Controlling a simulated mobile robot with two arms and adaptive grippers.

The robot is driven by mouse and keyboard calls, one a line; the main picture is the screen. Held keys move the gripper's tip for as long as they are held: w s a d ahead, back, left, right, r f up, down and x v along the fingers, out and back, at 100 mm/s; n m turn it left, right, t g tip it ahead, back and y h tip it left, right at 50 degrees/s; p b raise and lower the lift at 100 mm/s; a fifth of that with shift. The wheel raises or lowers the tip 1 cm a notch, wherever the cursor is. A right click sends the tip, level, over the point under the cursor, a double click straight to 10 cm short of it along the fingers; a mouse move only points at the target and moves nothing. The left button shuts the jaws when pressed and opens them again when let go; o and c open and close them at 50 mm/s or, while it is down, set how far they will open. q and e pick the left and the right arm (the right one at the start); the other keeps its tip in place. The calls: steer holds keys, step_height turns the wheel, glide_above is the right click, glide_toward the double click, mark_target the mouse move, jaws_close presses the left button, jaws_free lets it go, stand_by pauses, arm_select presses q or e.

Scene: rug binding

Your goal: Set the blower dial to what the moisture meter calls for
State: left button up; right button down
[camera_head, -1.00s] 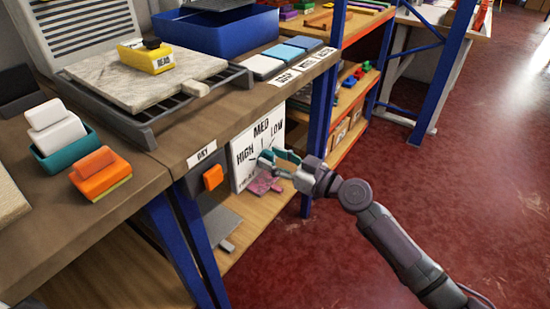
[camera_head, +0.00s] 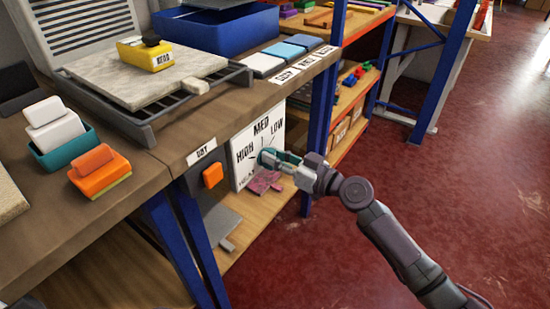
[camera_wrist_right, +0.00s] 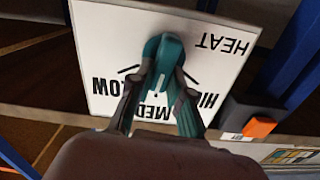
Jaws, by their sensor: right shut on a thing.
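The white dial board (camera_head: 242,172), marked HIGH, MED, LOW and HEAT, stands below the bench edge. My right gripper (camera_head: 273,159) is at its middle, shut on the teal dial knob (camera_head: 265,156). In the right wrist view, the fingers (camera_wrist_right: 163,85) close from both sides on the knob (camera_wrist_right: 163,48), against the board (camera_wrist_right: 100,45). The knob's setting cannot be told, as the fingers cover much of it. The yellow moisture meter (camera_head: 140,58) lies on the pale marbled slab; its small display text is too blurred to read surely. My left gripper is out of view.
The slab (camera_head: 120,85) rests on a dark rack on the bench. An orange switch (camera_head: 212,174) is left of the board. A blue shelf post (camera_head: 320,120) stands close right of it. Red floor (camera_head: 400,180) to the right is free.

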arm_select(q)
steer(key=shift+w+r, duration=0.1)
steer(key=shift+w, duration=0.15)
arm_select(e)
steer(key=m, duration=1)
steer(key=shift+w+d+f+m, duration=0.35)
steer(key=shift+w+f+m, duration=0.05)
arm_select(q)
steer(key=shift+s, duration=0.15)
arm_select(e)
steer(key=c, duration=1.1)
jaws_free()
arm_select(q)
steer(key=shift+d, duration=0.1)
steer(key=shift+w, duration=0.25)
